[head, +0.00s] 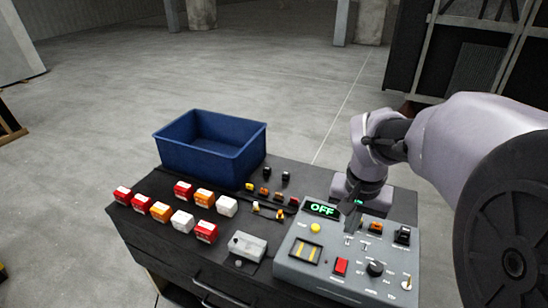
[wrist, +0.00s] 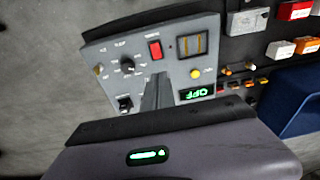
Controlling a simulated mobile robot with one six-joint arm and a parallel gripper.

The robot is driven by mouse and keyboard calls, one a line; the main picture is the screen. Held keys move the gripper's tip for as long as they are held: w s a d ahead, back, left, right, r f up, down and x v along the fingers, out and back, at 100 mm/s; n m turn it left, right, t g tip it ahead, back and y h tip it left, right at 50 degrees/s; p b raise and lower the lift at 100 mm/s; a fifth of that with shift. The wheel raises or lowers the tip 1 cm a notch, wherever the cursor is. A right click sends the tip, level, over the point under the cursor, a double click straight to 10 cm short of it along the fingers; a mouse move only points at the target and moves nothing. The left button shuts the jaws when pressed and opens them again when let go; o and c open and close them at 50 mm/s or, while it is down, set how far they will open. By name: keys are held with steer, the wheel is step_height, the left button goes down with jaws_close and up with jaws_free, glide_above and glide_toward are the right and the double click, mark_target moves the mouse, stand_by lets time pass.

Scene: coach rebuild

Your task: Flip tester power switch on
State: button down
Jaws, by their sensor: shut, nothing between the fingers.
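The tester (head: 325,275) is a grey sloped panel box at the right end of the dark bench; it also shows in the wrist view (wrist: 182,70). Its display (head: 322,209) reads OFF in green and appears upside down in the wrist view (wrist: 197,91). The panel carries a red rocker (head: 341,267), a black knob (head: 375,268), small toggles and a lever (head: 407,283). The labels are too small to tell which is the power switch. My gripper (head: 350,226) is shut and empty, pointing down at the panel's upper middle beside the display. In the wrist view its fingers (wrist: 156,90) hide part of the panel; contact is unclear.
A blue bin (head: 210,170) stands at the back left of the bench. Several red, orange and white blocks (head: 161,212) lie in front of it, with small connectors (head: 265,192) between bin and tester. A grey box (head: 247,246) sits left of the tester.

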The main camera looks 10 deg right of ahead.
steer(key=w, duration=0.1)
steer(key=b, duration=0.6)
glide_toward(342, 259)
steer(key=f, duration=0.4)
steer(key=w+f, duration=0.1)
steer(key=f, duration=0.1)
steer(key=shift+d+f, duration=0.15)
steer(key=shift+d, duration=0.15)
steer(key=shift+w+f, duration=0.1)
steer(key=shift+f, duration=0.15)
steer(key=shift+r, duration=0.15)
steer(key=shift+w+d+f+g+p, duration=0.1)
steer(key=shift+w+f+g+p, duration=0.05)
steer(key=shift+f+g+p, duration=0.25)
steer(key=shift+r, duration=0.15)
steer(key=shift+s, duration=0.25)
